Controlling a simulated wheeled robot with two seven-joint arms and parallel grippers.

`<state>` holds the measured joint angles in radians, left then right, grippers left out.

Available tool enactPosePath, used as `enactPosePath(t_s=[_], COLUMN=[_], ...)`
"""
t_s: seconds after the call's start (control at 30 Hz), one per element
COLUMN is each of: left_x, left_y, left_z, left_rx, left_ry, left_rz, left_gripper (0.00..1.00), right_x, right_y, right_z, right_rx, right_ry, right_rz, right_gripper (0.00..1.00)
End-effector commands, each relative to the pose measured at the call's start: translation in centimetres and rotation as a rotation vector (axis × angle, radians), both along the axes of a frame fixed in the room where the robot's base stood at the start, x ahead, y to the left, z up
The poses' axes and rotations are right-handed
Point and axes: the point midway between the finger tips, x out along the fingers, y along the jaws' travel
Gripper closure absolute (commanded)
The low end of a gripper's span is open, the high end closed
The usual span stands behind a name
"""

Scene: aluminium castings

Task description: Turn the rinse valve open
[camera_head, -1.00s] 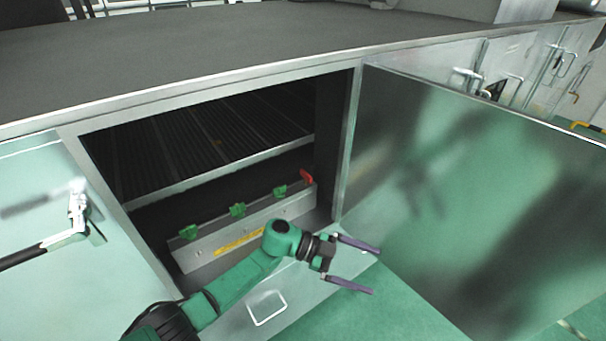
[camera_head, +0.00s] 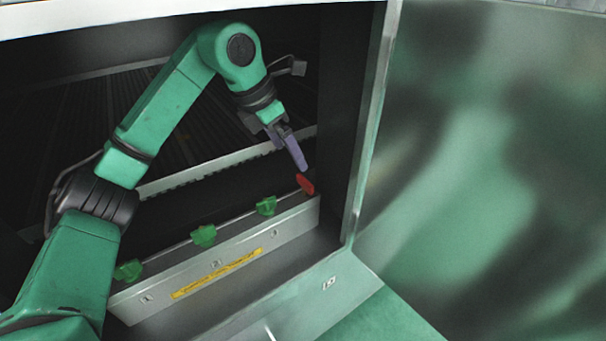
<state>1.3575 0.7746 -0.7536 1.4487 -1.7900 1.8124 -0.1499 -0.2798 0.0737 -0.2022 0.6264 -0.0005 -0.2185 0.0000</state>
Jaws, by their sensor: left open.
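A red valve handle (camera_head: 306,184) stands at the right end of a grey metal valve panel (camera_head: 225,262) inside the open cabinet. Several green handles, such as this green handle (camera_head: 266,206), sit in a row to its left. My left gripper (camera_head: 299,160) is just above the red handle, its purple fingers pointing down at it and seen nearly edge-on. The fingers are open and empty; a small gap shows between the nearer fingertip and the handle. My right gripper is not in view. Which of the handles is the rinse valve cannot be read.
A yellow label strip (camera_head: 217,273) runs along the panel front. The cabinet's right door post (camera_head: 371,120) and the open door (camera_head: 480,170) stand to the right. A grated shelf edge (camera_head: 205,172) runs behind my arm.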

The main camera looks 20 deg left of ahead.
Motion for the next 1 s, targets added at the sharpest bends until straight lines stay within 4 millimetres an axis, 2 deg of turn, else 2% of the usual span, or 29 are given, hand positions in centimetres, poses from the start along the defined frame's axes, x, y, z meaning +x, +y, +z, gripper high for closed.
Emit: enactPosePath(t_s=[0.1,0.2,0.33,0.5,0.7,0.87,0.9,0.93,1.0], left_x=[0.8,1.6,2.4,2.8,2.8,2.8,2.8,2.8,2.8], left_y=[-0.8,-1.5,-2.2,-2.5,-2.5,-2.5,-2.5,-2.5,-2.5], left_z=[-2.6,-5.0,-7.5,-8.9,-9.0,-9.0,-9.0,-9.0,-9.0], left_rx=[-0.001,-0.002,-0.005,-0.006,-0.006,-0.006,-0.006,-0.006,-0.006], left_ry=[0.008,0.008,0.007,0.004,0.004,0.004,0.004,0.004,0.003], left_rz=[-0.001,-0.001,0.000,0.000,0.000,0.001,0.001,0.001,0.003], left_gripper=[0.00,0.00,0.00,0.00,0.00,0.61,0.77,0.81,0.81], right_x=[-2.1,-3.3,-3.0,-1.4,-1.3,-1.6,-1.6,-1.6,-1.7], right_y=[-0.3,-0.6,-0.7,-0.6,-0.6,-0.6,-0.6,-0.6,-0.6], right_z=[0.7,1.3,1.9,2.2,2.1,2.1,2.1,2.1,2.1], right_rx=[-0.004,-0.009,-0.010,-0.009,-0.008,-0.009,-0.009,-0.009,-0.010], right_ry=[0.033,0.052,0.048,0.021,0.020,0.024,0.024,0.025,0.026], right_rz=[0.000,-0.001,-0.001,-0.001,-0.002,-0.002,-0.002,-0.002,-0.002], right_gripper=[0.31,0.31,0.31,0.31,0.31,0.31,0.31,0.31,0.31])
